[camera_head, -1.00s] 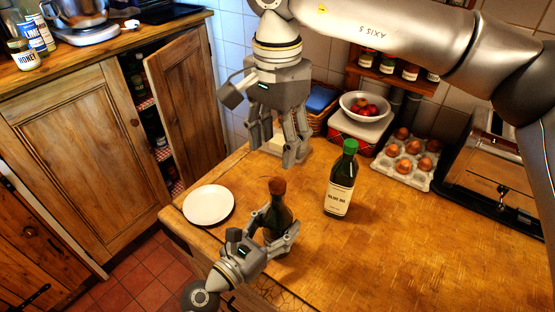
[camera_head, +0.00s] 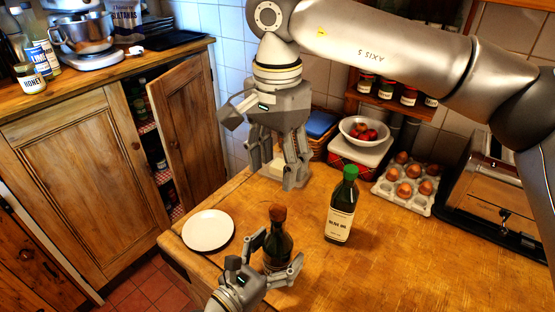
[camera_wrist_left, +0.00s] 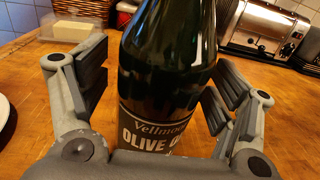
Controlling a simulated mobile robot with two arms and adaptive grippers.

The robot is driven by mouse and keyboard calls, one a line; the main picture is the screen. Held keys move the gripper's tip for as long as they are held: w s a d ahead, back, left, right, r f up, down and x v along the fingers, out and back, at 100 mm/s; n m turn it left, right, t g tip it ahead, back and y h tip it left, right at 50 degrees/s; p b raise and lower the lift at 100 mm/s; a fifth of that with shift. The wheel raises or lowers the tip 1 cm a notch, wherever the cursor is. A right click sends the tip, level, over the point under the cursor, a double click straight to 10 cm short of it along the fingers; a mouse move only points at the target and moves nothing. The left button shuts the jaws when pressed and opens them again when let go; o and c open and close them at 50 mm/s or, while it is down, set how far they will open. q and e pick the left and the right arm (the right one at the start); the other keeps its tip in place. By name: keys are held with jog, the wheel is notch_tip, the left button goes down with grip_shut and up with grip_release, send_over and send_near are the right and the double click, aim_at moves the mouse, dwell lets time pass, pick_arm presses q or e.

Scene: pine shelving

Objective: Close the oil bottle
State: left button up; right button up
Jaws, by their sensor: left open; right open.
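A dark bottle with a brown top (camera_head: 278,214) stands upright on the wooden worktop. Its label reads "Vellmo… OLIVE O…" in the left wrist view (camera_wrist_left: 165,65). My left gripper (camera_head: 277,252) is open, with a finger on either side of this bottle; in the left wrist view gaps show beside it. A green-capped bottle (camera_head: 341,207), labelled as olive oil, stands upright to its right. My right gripper (camera_head: 292,182) is open and empty, pointing down, behind and above the brown-topped bottle. No loose cap is seen.
A white plate (camera_head: 208,231) lies left of the brown-topped bottle, near the worktop edge. An egg tray (camera_head: 404,184), a bowl of red fruit (camera_head: 363,132) and a toaster (camera_head: 497,185) stand at the back right. The front right worktop is clear.

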pick_arm(q)
jog(key=v, duration=1.2)
